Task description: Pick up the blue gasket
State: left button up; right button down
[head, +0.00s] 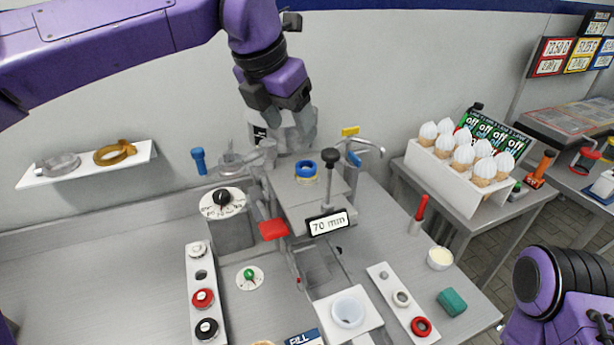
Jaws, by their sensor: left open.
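The blue gasket (306,166) looks like a thick blue ring with some yellow at it. It lies on top of the grey block of the machine in the middle of the bench. My left gripper (290,134) hangs down from its purple arm, above and a little left of the gasket in the head view. It is open, and its pale grey fingers blend with the wall. I see nothing between them. My right arm shows only in part at the lower right, and its gripper is out of the picture.
A metal post with a handle (329,180) stands just right of the gasket, with a "70 mm" sign (328,223) in front. A white strip (384,285) holds other rings, including a red ring (421,327). A cone rack (450,180) stands at right.

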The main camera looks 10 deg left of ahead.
aim_at(306, 169)
pick_arm(q)
jog(key=x, duration=0.3)
jog(key=p+x, duration=0.1)
jog(key=x, duration=0.2)
jog(key=d+p+x, duration=0.1)
jog(key=x, duration=0.2)
jog(key=shift+s, duration=0.25)
jog(key=shift+a, duration=0.1)
jog(key=c, duration=1.1)
